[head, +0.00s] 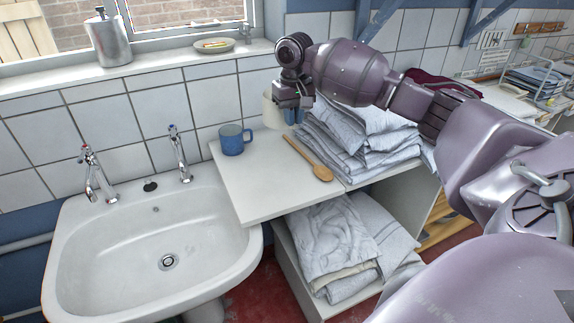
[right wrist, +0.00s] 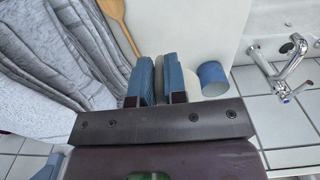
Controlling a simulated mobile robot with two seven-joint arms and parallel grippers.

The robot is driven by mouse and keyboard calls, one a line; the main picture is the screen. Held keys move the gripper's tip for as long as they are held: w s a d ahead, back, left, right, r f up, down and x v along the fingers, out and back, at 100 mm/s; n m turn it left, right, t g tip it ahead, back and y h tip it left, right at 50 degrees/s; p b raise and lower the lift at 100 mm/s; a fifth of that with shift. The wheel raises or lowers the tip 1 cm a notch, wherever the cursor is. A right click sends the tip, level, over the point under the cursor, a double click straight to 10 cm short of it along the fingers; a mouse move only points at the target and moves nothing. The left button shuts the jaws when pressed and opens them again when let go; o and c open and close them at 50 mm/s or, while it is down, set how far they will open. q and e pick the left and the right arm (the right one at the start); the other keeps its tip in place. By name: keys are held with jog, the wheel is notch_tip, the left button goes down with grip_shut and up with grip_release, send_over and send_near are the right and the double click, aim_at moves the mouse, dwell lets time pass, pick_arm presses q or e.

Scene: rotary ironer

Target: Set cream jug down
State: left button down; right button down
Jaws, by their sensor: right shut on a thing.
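The cream jug (head: 270,111) is mostly hidden behind my right gripper (head: 293,115) in the head view, at the back of the white counter top (head: 255,190). My right gripper's blue-padded fingers are shut on it. In the right wrist view the jug (right wrist: 189,89) shows as a cream patch beside and between the fingers (right wrist: 154,82). I cannot tell whether its base touches the counter. A blue mug (head: 232,140) stands on the counter to the left of the jug; it also shows in the right wrist view (right wrist: 212,73). My left gripper is out of view.
A wooden spoon (head: 308,159) lies on the counter in front of the folded grey-white cloths (head: 362,140). A white sink (head: 155,245) with two taps adjoins the counter at left. The counter's front left part is bare. The tiled wall (head: 135,112) stands behind.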

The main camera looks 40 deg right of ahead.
notch_tip(320, 180, down, 16)
jog(key=shift+r+b, duration=0.15)
jog(key=shift+b, duration=0.75)
jog(key=c, duration=1.2)
grip_release()
jog(key=shift+o, duration=0.2)
notch_tip(320, 180, up, 12)
jog(key=shift+s+f+p, duration=0.1)
jog(key=shift+f+p, duration=0.05)
jog(key=shift+p, duration=0.65)
jog(key=shift+r, duration=0.2)
